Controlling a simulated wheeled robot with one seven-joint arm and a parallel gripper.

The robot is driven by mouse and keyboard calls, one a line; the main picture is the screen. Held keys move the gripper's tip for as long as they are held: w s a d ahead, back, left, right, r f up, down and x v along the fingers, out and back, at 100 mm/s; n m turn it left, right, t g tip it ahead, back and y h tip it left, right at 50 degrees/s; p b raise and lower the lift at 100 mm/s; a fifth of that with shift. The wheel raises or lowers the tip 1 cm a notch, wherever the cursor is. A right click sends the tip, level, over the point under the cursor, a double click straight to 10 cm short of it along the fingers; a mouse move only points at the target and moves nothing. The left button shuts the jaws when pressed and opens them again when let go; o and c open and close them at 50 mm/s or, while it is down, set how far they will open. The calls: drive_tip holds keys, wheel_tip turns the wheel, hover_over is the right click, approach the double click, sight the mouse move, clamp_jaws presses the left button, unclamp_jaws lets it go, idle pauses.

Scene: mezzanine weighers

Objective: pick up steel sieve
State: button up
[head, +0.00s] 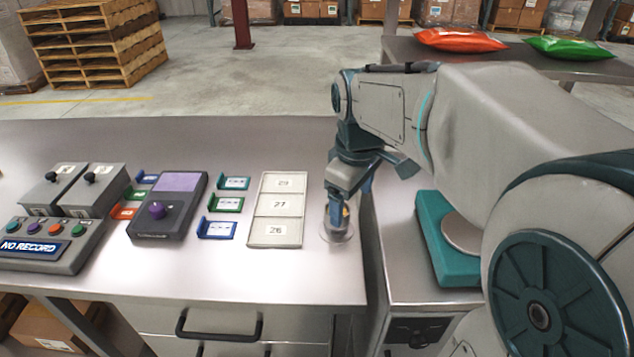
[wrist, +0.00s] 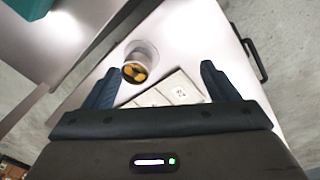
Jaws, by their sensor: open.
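A small round vessel with a pale, shiny wall and dark and amber colours inside stands near the right edge of the steel bench. In the head view its base (head: 337,234) shows under my gripper (head: 341,207), which hides much of it. It also shows in the wrist view (wrist: 139,58). It is the likely steel sieve, but I cannot make out any mesh. My gripper (wrist: 160,70) points down over it, open and empty. In the wrist view the vessel appears between the fingers, closer to the left one, beyond the tips; I see no contact.
A pale tray with numbered cells (head: 251,212) lies just left of the vessel. A teal scale (head: 431,232) stands on the right-hand counter, across a gap.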

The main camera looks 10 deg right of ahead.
drive_tip(key=w+f+n+g+b, duration=0.1)
drive_tip(key=w+f+n+b, duration=0.1)
drive_tip(key=w+n, duration=0.65)
drive_tip(key=shift+m, duration=0.45)
drive_tip(key=f, duration=0.2)
drive_tip(key=w+f+b, duration=0.1)
drive_tip(key=f, duration=0.5)
drive_tip(key=shift+w+d, duration=0.2)
drive_tip(key=shift+d, duration=0.05)
drive_tip(key=shift+w+a+f, duration=0.1)
drive_tip(key=shift+w+f, duration=0.05)
drive_tip(key=shift+f, duration=1.25)
drive_tip(key=shift+w+a+f, duration=0.1)
drive_tip(key=shift+f, duration=1.25)
drive_tip(key=c, duration=1.3)
drive_tip(key=shift+r, duration=0.1)
